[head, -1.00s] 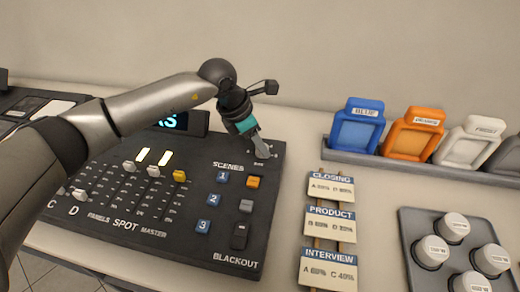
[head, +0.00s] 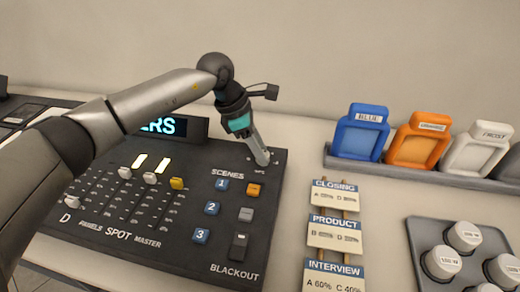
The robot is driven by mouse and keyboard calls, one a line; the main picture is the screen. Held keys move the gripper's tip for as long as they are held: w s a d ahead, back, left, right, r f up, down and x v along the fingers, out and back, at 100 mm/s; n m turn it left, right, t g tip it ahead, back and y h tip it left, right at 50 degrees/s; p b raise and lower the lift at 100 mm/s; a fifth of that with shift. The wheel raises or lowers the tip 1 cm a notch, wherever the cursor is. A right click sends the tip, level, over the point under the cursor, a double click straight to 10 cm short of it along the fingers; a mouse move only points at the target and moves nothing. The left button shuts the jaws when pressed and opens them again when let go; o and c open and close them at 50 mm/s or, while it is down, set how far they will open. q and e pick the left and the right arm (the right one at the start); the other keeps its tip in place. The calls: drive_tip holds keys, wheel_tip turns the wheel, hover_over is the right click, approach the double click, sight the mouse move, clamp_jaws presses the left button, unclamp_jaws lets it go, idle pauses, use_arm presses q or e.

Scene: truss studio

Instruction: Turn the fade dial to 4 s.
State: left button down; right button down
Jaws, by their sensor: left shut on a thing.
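The fade dial (head: 262,158) is a small knob at the top right corner of the dark lighting console (head: 120,258). It is mostly hidden by my left gripper (head: 262,160), which comes down on it from above, slightly tilted, and is shut on it. The scale marks around the dial are too small and covered to read, so I cannot tell its setting. The console's display (head: 165,126) is partly hidden by my left arm and shows lit letters ending in "ERS". My right gripper is not in view.
The console has scene buttons (head: 213,208), a blackout switch (head: 239,245) and several faders (head: 150,179). To the right are label cards (head: 334,233), a rack of coloured filter frames (head: 361,133) and a grey tray (head: 422,230) with white knobs. Bare tabletop lies between.

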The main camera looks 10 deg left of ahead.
use_arm(q)
drive_tip(key=shift+c, duration=2.3)
unclamp_jaws()
drive_tip(key=p+v, duration=0.1)
drive_tip(key=v, duration=1.4)
drive_tip(key=shift+p, duration=0.3)
drive_tip(key=shift+r, duration=0.15)
